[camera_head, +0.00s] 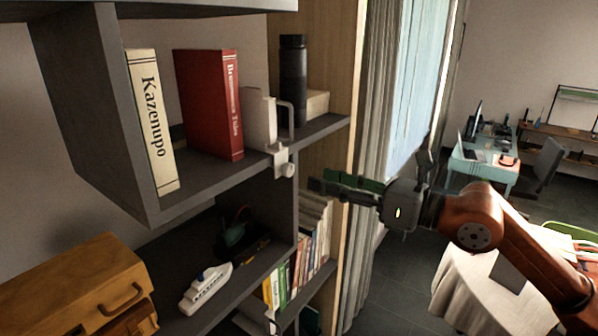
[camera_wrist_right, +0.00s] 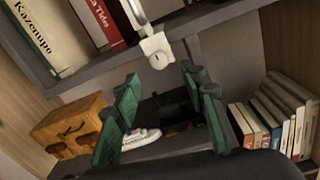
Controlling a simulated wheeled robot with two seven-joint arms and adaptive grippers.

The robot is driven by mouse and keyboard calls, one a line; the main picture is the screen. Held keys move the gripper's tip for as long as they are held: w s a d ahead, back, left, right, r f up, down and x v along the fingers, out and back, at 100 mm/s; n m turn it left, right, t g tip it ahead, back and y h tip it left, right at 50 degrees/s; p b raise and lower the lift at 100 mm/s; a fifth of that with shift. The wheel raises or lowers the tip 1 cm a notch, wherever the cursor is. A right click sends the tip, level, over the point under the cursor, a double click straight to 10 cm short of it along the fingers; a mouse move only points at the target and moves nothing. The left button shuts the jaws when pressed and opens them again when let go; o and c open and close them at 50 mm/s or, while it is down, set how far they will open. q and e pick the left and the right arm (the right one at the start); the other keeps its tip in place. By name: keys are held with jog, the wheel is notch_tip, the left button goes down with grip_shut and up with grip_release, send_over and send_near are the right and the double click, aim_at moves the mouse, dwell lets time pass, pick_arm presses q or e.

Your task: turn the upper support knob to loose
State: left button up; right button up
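A white support clamp (camera_head: 281,155) grips the front edge of the upper shelf, with an upright loop rising above it. Its small round knob (camera_head: 289,170) faces outward below the shelf edge. In the right wrist view the knob (camera_wrist_right: 157,61) shows just beyond and between the fingertips. My right gripper (camera_head: 320,184) is to the right of the knob, apart from it, with its green-padded fingers pointing at the shelf. In the wrist view the right gripper (camera_wrist_right: 160,76) is open, with nothing between its fingers. My left gripper is not in view.
On the upper shelf (camera_head: 215,185) stand a cream book (camera_head: 152,120), a red book (camera_head: 210,105) and a dark bottle (camera_head: 292,80). Below are a toy ship (camera_head: 205,288), a row of books (camera_head: 300,260) and a wooden case (camera_head: 70,285). Free air surrounds my right gripper.

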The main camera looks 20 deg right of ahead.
aim_at(292, 170)
jog(key=p+x, duration=0.2)
jog(key=x, duration=0.4)
jog(key=shift+w+a+r, duration=0.15)
jog(key=shift+a, duration=0.05)
jog(key=shift+w+a, duration=0.25)
jog(key=shift+w, duration=0.05)
jog(key=shift+c, duration=0.3)
grip_shut()
